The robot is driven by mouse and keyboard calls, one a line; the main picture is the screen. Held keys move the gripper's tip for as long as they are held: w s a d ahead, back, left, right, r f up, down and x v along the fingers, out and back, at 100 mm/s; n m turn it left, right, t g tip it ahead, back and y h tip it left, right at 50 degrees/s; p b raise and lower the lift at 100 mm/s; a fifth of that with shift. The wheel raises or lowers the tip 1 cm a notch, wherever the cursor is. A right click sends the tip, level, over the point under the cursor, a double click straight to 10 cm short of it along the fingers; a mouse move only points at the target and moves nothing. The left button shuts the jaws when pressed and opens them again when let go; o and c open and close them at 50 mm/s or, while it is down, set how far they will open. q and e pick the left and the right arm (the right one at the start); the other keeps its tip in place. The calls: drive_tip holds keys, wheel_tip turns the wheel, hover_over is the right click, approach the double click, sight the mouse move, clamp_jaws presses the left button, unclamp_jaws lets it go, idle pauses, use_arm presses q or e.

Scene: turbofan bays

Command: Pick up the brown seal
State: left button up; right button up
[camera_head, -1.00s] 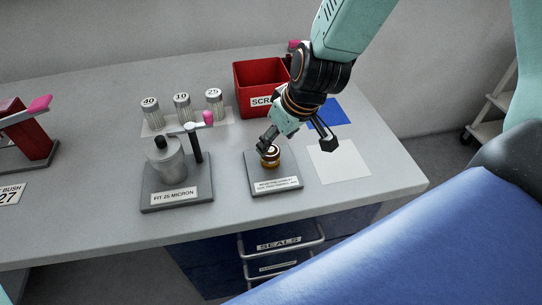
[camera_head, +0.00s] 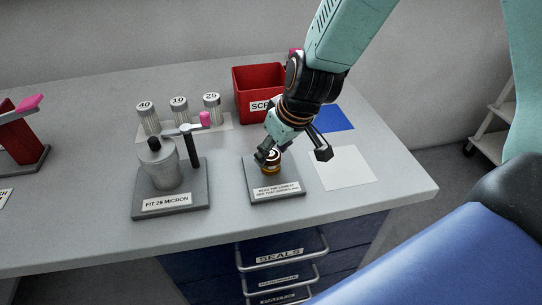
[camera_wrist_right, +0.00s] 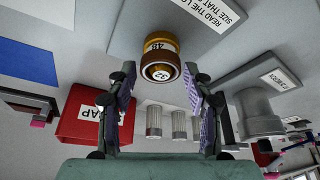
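A short round stack stands upright on the grey plate (camera_head: 258,181) with a printed label. In the right wrist view its gold part (camera_wrist_right: 160,44) reads 48, and a dark brown ring (camera_wrist_right: 161,72) with 32 on its pale end face is nearest my gripper. I take this ring as the brown seal. My right gripper (camera_head: 294,152) is above the stack, its fingers partly hiding it in the head view. In the right wrist view my right gripper (camera_wrist_right: 160,88) is open, with a fingertip on either side of the brown ring and visible gaps. My left gripper is not in view.
Left of the plate is the FIT 25 MICRON stand (camera_head: 170,202) with a grey canister and pink-ended lever. Filters (camera_head: 179,112) marked 40, 10 and 25 and a red bin (camera_head: 256,90) are behind. A white sheet (camera_head: 343,168) lies right. The SEALS drawer (camera_head: 281,256) is below.

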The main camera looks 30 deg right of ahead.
drive_tip(key=c, duration=0.7)
drive_tip(key=shift+c, duration=0.2)
drive_tip(key=shift+r, duration=0.1)
wheel_tip(320, 180, up, 10)
drive_tip(key=p, duration=0.9)
drive_tip(key=shift+p, duration=0.4)
